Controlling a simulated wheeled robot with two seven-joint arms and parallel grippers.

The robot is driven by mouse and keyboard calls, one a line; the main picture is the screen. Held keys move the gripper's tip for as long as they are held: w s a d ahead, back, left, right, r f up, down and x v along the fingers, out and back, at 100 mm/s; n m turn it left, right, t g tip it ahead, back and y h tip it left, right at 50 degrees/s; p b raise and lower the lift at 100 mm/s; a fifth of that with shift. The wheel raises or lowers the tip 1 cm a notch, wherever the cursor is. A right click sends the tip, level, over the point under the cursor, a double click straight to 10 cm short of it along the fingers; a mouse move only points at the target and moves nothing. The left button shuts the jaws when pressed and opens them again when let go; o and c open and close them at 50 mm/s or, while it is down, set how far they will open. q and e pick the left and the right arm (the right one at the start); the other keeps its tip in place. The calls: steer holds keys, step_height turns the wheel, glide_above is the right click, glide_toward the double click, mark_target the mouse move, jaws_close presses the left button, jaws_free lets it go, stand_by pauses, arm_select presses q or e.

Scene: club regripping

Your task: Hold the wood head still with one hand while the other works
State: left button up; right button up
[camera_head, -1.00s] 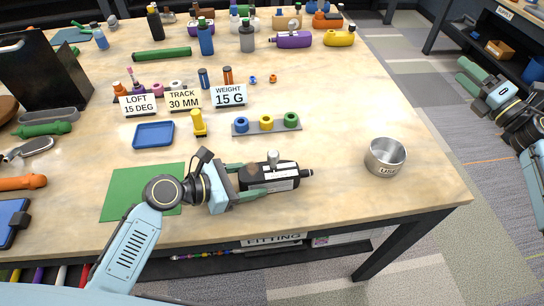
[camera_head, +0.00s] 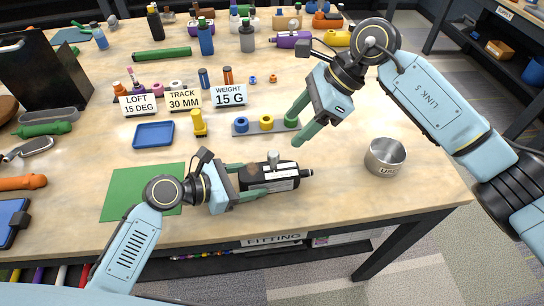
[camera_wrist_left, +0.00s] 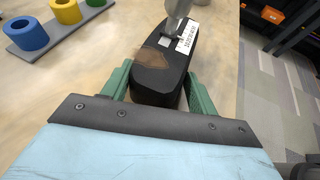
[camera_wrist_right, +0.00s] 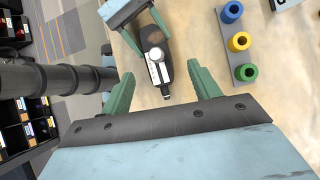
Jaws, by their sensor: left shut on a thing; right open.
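The wood head (camera_head: 283,178) is black with a white label and a grey metal piece on top. It lies near the front of the table. My left gripper (camera_head: 254,184) is shut on it from the left; the left wrist view shows the head (camera_wrist_left: 160,75) between the green fingers. My right gripper (camera_head: 297,122) is open and empty, above and slightly right of the head, near the ring stand. In the right wrist view the head (camera_wrist_right: 156,62) shows beyond and between the open fingers, apart from them.
A grey stand (camera_head: 278,128) holds blue, yellow and green rings, the green one partly beside my right fingers. A metal cup (camera_head: 385,157) stands at the right. A blue tray (camera_head: 154,134) and green mat (camera_head: 125,190) lie left. Table between head and cup is clear.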

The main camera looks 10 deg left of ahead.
mark_target(277, 153)
steer(key=shift+n+h, duration=0.4)
steer(key=shift+h, duration=0.1)
steer(key=x, duration=1)
steer(key=shift+s+a+f, duration=0.1)
steer(key=shift+s+f, duration=0.15)
steer(key=shift+s, duration=0.1)
steer(key=c, duration=1.1)
